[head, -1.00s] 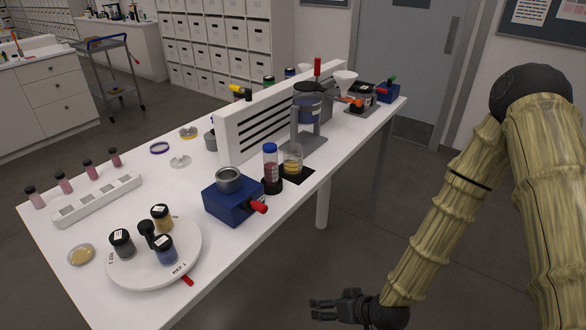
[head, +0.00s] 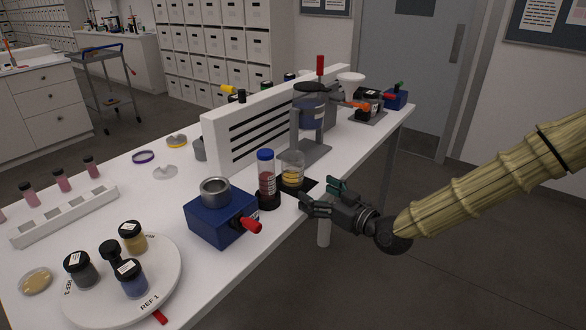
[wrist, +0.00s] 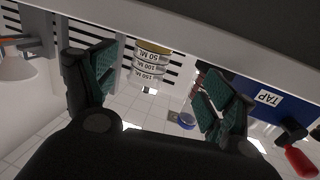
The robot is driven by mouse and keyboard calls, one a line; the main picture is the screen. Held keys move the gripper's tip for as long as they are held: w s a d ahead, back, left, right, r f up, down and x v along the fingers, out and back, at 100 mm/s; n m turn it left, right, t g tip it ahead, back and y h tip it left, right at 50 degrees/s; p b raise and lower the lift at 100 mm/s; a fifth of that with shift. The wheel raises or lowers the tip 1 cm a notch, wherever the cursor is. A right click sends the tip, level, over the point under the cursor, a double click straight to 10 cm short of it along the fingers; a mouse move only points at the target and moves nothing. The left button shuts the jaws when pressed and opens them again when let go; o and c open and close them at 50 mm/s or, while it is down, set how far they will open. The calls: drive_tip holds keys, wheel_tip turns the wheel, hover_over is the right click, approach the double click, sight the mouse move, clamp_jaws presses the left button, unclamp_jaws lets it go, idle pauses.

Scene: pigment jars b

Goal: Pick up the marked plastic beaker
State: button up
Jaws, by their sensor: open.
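The marked plastic beaker (head: 292,170) is clear with yellow contents at the bottom.
A blue-capped tube (head: 266,178) in a black base stands close left of the beaker. A blue box (head: 222,217) with a red handle and metal cup is farther left. A grey stand (head: 306,152) rises just behind. The slatted white panel (head: 255,140) stands beyond.

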sight(299, 178)
drive_tip(key=shift+w+a+r, duration=0.2)
drive_tip(key=shift+w+a, duration=0.05)
drive_tip(key=shift+w, duration=0.25)
drive_tip(key=x, duration=0.4)
drive_tip(key=shift+w+a+p, duration=0.2)
drive_tip(key=shift+w+p, duration=0.15)
drive_tip(key=shift+w+a+r, duration=0.15)
drive_tip(key=shift+w+a, duration=0.15)
drive_tip(key=shift+w, duration=0.05)
drive_tip(key=shift+p+x, duration=0.55)
drive_tip(key=shift+x, duration=1.7)
drive_tip(key=shift+w+d+r, duration=0.15)
drive_tip(key=shift+w+d, duration=0.05)
drive_tip(key=shift+d, duration=0.05)
drive_tip(key=c, duration=1.1)
